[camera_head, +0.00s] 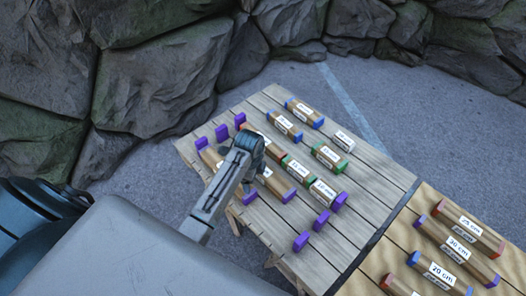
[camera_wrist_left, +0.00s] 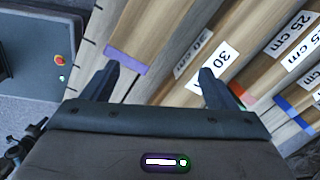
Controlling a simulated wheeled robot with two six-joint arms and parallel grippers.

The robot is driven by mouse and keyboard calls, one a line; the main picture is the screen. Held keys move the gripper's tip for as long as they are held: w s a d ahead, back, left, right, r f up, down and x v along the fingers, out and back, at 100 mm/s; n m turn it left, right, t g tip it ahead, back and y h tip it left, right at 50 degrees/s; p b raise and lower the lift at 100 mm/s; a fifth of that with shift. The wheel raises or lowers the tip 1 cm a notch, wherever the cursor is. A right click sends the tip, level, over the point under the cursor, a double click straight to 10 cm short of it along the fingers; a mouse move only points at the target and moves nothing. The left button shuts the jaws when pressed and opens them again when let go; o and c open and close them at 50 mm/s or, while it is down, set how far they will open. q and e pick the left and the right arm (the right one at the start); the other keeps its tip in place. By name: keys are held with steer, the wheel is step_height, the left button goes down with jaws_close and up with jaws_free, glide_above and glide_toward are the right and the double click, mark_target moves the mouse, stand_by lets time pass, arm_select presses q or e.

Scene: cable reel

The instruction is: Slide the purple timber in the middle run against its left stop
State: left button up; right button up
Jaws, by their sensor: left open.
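The purple-ended timber in the middle run (camera_head: 272,182) lies on the slatted table, partly hidden by my left arm; its right end cap shows purple. The run's left stop (camera_head: 221,132) is a small purple block, and its right stop (camera_head: 320,220) is another. My left gripper (camera_head: 246,150) is over this run, its jaws hard to make out there. In the left wrist view, my left gripper (camera_wrist_left: 158,86) is open, with a timber labelled 30 (camera_wrist_left: 180,88) between its fingers. No clear contact shows. My right gripper is not in view.
A nearer purple-ended timber (camera_wrist_left: 125,58) lies beside the left finger. The farther run holds a green-ended timber (camera_head: 296,170). Several more timbers lie behind. A second table (camera_head: 392,258) at right holds more timbers. Rocks stand behind the table.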

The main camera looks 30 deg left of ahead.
arm_select(q)
steer(key=w+r+m, duration=0.1)
steer(key=w, duration=0.1)
steer(key=w+r+m, duration=0.1)
steer(key=w+m, duration=0.1)
steer(key=w+r+m, duration=0.2)
steer(key=w, duration=0.1)
steer(key=shift+w+g, duration=0.1)
steer(key=shift+g, duration=0.3)
steer(key=shift+w+r+m, duration=0.3)
steer(key=shift+w+r, duration=0.05)
steer(key=shift+f, duration=0.25)
step_height(320, 180, down, 10)
steer(key=shift+f, duration=0.2)
steer(key=shift+c, duration=0.2)
